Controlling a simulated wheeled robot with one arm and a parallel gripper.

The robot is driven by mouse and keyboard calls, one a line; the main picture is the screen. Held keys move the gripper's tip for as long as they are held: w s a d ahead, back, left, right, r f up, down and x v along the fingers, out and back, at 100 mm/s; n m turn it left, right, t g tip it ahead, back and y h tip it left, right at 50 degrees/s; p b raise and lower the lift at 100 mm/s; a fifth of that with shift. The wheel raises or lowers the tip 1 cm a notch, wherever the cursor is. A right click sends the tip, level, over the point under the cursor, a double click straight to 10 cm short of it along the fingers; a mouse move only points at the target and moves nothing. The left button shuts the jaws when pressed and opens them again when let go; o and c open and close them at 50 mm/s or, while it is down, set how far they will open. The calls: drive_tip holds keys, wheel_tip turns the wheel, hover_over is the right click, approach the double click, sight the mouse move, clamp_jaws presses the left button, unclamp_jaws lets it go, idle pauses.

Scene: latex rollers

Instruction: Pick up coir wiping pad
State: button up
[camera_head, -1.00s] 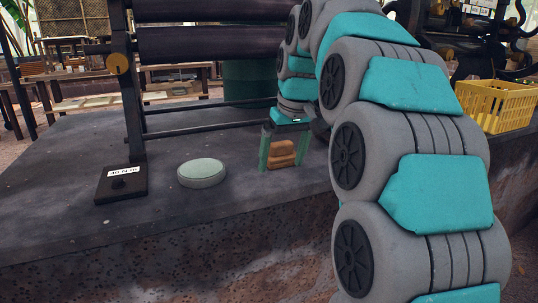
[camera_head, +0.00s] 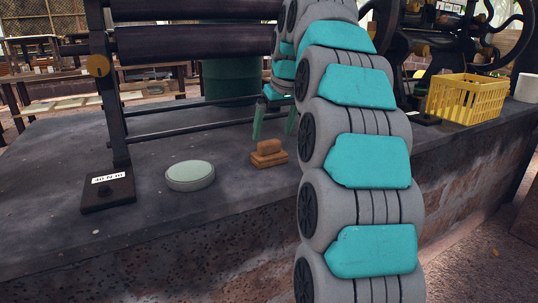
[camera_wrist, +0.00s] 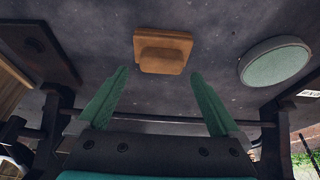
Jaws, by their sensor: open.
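The coir wiping pad appears to be the brown block with a raised grip on a flat base (camera_head: 268,154). It lies on the dark stone slab, and in the wrist view it shows just beyond my fingertips (camera_wrist: 162,50). My gripper (camera_head: 272,135) is open and empty, its green fingers pointing down above and behind the block. In the wrist view my gripper (camera_wrist: 160,73) has its two fingers spread, with a clear gap to the block. My arm covers the slab to the right of the block in the head view.
A round pale-green disc (camera_head: 190,176) lies left of the block. The roller frame's dark foot with a white label (camera_head: 108,192) is farther left. Black rollers (camera_head: 200,42) and thin bars stand behind. A yellow crate (camera_head: 466,100) and a white cylinder (camera_head: 526,88) are at right.

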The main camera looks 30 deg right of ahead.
sight(269, 141)
drive_tip(key=x, duration=0.4)
drive_tip(key=shift+w+a+f+p, duration=0.1)
drive_tip(key=shift+f+p, duration=0.25)
drive_tip(key=shift+f, duration=0.05)
drive_tip(key=c, duration=1.2)
